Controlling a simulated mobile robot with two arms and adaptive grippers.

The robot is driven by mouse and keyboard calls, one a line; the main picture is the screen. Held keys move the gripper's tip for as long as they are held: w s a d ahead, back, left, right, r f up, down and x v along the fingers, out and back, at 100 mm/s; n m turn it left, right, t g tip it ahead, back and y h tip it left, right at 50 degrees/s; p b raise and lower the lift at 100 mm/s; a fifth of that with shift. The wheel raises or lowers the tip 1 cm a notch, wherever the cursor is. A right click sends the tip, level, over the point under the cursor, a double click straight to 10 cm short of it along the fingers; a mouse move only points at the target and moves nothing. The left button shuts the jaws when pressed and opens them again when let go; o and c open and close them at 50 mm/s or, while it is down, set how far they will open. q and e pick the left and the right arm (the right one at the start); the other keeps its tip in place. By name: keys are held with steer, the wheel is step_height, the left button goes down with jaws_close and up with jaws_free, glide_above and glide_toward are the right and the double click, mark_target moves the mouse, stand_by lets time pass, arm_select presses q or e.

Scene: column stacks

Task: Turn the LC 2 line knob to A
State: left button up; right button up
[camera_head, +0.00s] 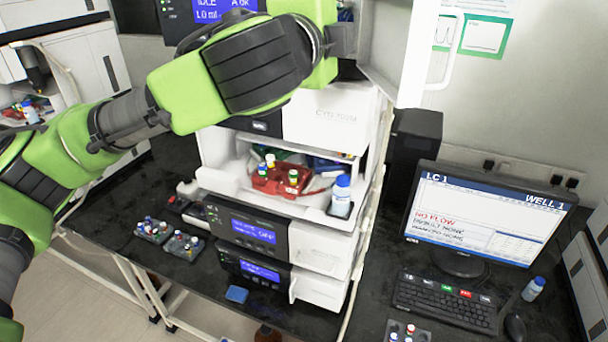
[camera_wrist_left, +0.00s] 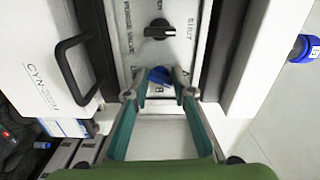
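In the left wrist view a blue knob (camera_wrist_left: 159,75) sits on a pale panel, below a black knob (camera_wrist_left: 157,29) by lettering that reads "PURGE VALVE" and "SHUT". My left gripper (camera_wrist_left: 160,77) has its teal fingers spread, with one tip on each side of the blue knob. Contact with the knob cannot be made out. The knob's letters are partly hidden by the fingers. In the head view my green left arm reaches across to the upper part of the column stack (camera_head: 330,115), and the fingers and both knobs are hidden. My right gripper is not in view.
An open white door (camera_head: 400,50) stands right beside my left wrist. A red tray with vials (camera_head: 268,182) and a blue-capped bottle (camera_head: 341,195) sit in the stack's bay. A monitor (camera_head: 485,215) reading "LC 1" and "NO FLOW" and a keyboard (camera_head: 445,300) stand at the right.

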arm_select(q)
steer(key=shift+r+m+p, duration=0.3)
steer(key=shift+m+p, duration=0.15)
steer(key=shift+m, duration=0.05)
steer(key=shift+s+a+f+b, duration=0.15)
steer(key=shift+s+f+b, duration=0.5)
steer(key=shift+b, duration=0.4)
steer(key=b+v, duration=0.6)
steer(key=v, duration=0.7)
steer(key=w+f+n+g, duration=0.1)
steer(key=w+f+n, duration=0.2)
steer(key=f, duration=0.6)
steer(key=w+f+n+g, duration=0.2)
steer(key=w+f+n, duration=0.1)
steer(key=f, duration=0.7)
steer(key=w+f+n+g, duration=0.2)
steer(key=w+f, duration=0.2)
steer(key=f, duration=0.6)
steer(key=shift+w+a+f+n, duration=0.2)
steer(key=shift+w+a+n, duration=0.1)
steer(key=shift+a+n, duration=0.15)
